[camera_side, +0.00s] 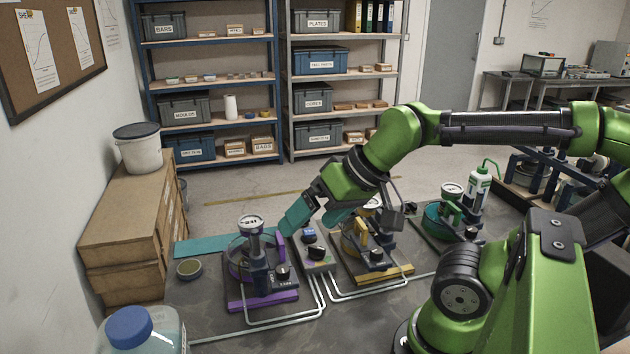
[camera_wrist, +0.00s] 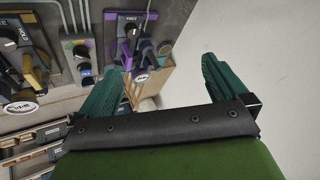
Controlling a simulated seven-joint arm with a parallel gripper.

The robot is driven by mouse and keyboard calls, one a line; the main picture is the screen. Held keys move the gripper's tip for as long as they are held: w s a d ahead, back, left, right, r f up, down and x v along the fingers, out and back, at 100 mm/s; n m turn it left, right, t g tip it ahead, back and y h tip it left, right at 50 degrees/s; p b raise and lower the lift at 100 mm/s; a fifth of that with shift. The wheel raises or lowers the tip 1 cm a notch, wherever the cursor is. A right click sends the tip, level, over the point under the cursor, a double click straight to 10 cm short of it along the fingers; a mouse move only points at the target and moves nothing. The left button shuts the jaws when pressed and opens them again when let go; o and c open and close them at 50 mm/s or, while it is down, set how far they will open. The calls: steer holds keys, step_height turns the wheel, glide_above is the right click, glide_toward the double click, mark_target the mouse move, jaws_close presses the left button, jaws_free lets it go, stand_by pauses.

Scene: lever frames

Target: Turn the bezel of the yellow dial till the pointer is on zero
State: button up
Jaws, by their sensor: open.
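The yellow lever frame (camera_side: 378,272) stands on the bench right of the grey control box. Its dial (camera_side: 373,203) is a small white face on top, partly hidden behind my arm's wrist. In the wrist view the yellow frame (camera_wrist: 35,78) is at the upper left, and its dial (camera_wrist: 21,108) shows below it, too small for me to read the pointer or bezel. My gripper (camera_side: 309,222) has teal fingers, open and empty, up and left of the yellow frame, nearer the purple one. In the wrist view my gripper (camera_wrist: 161,66) has nothing between its fingertips.
A purple lever frame (camera_side: 262,298) with its own dial (camera_side: 250,222) stands at the left. A control box (camera_side: 315,260) sits between the frames. A green frame (camera_side: 447,229) and a white bottle (camera_side: 478,188) are at the right. Pale pipes run along the bench front.

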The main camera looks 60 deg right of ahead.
stand_by(0.4)
steer(key=shift+d+f, duration=0.1)
steer(key=shift+c, duration=1.2)
step_height(320, 180, up, 6)
steer(key=m+g+h, duration=0.2)
steer(key=m+g, duration=0.4)
steer(key=g, duration=0.1)
glide_above(369, 204)
steer(key=d, duration=0.1)
steer(key=f, duration=1.7)
steer(key=shift+w, duration=0.2)
steer(key=shift+c, duration=0.4)
